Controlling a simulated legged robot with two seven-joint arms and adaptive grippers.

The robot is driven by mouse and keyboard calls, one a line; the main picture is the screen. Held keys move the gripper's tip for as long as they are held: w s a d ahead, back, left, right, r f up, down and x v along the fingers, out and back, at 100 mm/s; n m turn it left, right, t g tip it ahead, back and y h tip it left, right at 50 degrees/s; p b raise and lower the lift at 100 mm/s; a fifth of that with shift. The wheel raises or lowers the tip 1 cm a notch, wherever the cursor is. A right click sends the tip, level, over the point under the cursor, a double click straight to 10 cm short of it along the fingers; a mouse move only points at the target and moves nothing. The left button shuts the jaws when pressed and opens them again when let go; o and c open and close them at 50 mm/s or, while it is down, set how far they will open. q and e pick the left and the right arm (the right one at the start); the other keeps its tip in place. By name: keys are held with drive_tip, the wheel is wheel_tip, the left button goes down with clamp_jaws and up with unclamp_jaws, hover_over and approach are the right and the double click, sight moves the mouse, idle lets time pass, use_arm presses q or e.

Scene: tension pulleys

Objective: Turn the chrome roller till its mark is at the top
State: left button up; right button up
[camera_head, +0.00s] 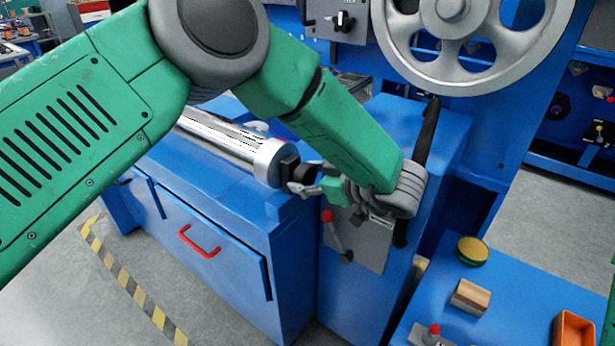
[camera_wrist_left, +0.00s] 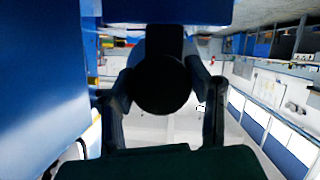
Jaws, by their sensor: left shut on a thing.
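The chrome roller (camera_head: 225,141) lies across the top of the blue machine, with a bright ring at its right end. A dark end piece (camera_head: 290,166) sticks out from that end. My left gripper (camera_head: 302,178) is at this end piece with its fingers shut on it. In the left wrist view the dark round end (camera_wrist_left: 162,84) sits between the two fingers of the left gripper (camera_wrist_left: 160,95). I cannot make out the roller's mark; my arm hides the roller's far end. My right gripper is out of view.
A lever with a red knob (camera_head: 328,216) stands just below my left gripper. A large grey handwheel (camera_head: 470,85) is at upper right.

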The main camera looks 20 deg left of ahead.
use_arm(q)
drive_tip(key=shift+w+r, duration=0.1)
drive_tip(key=shift+r+n+t+p, duration=0.1)
drive_tip(key=shift+n+t+p, duration=0.5)
drive_tip(key=shift+n+p, duration=0.35)
drive_tip(key=shift+d+n+t+p, duration=0.1)
drive_tip(key=shift+n+t+p, duration=0.35)
drive_tip(key=shift+n+t, duration=0.1)
drive_tip(key=shift+f, duration=0.2)
drive_tip(key=o, duration=1.2)
drive_tip(key=shift+c, duration=0.2)
drive_tip(key=shift+d, duration=0.15)
